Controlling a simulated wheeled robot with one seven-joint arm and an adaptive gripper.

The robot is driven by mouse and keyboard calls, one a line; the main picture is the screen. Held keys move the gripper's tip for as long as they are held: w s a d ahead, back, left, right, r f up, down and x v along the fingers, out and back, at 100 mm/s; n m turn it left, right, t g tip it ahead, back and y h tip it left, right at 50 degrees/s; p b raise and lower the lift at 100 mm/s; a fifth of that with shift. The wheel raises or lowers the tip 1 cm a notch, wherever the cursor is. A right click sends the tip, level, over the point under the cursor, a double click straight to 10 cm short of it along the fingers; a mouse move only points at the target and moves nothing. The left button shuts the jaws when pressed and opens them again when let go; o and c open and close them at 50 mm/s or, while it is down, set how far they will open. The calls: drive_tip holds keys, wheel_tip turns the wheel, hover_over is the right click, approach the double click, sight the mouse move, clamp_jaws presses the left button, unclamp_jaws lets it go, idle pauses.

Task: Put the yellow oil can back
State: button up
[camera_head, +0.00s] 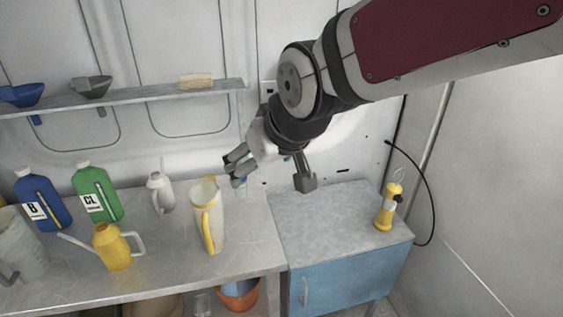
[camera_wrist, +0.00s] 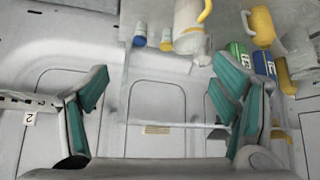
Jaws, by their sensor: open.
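The yellow oil can (camera_head: 115,247), with a long pale spout and a light handle, stands upright on the grey workbench (camera_head: 160,280), left of centre. In the wrist view a yellow can that looks like it (camera_wrist: 262,25) is at the upper right, upside down in the picture. My gripper (camera_head: 238,170) is open and empty, in front of the back wall, above and to the right of the can and well apart from it. Its two green-padded fingers (camera_wrist: 165,82) are spread wide in the wrist view, with nothing between them but the wall behind.
A white jug with a yellow handle (camera_head: 211,215) and a grey can (camera_head: 160,192) stand right of the oil can. Blue (camera_head: 42,198) and green (camera_head: 97,190) bottles stand behind it. A yellow dispenser (camera_head: 388,207) stands on the blue cabinet (camera_head: 340,285). A wall shelf (camera_head: 140,95) holds funnels.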

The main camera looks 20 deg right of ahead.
drive_tip(key=s+d+m+g, duration=0.1)
drive_tip(key=s+d, duration=0.2)
drive_tip(key=s, duration=0.5)
drive_tip(key=s+d+r+m+g+h, duration=0.1)
drive_tip(key=s+d, duration=0.3)
drive_tip(key=s, duration=0.3)
drive_tip(key=shift+s+r+m, duration=0.3)
drive_tip(key=shift+s, duration=0.1)
drive_tip(key=shift+w+f+b, duration=0.25)
drive_tip(key=shift+w+b, duration=0.05)
